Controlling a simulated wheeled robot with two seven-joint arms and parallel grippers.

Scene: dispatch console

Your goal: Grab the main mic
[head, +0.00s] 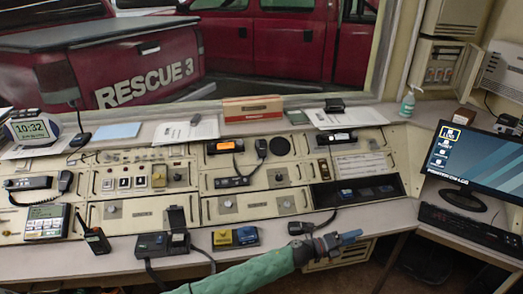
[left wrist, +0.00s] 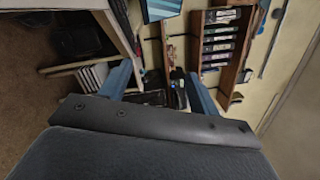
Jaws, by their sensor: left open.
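Several mics show in the head view; which is the main one I cannot tell. A black gooseneck mic (head: 72,101) stands at the far left, a hand mic (head: 65,181) is on the left panel, and another (head: 261,148) is on the middle panel. A black desk unit with a raised part (head: 177,232) sits on the front ledge. My left gripper (head: 352,238) is in front of the console's right part, pointing right, apart from these mics. In the left wrist view its blue fingers (left wrist: 160,72) are spread with nothing held between them. My right gripper is not seen.
A handheld radio (head: 96,238) and yellow and blue boxes (head: 235,237) sit along the front ledge. A monitor (head: 477,163) and keyboard (head: 470,228) stand at right. The left wrist view shows a binder shelf (left wrist: 220,45). The floor right of the gripper looks partly open.

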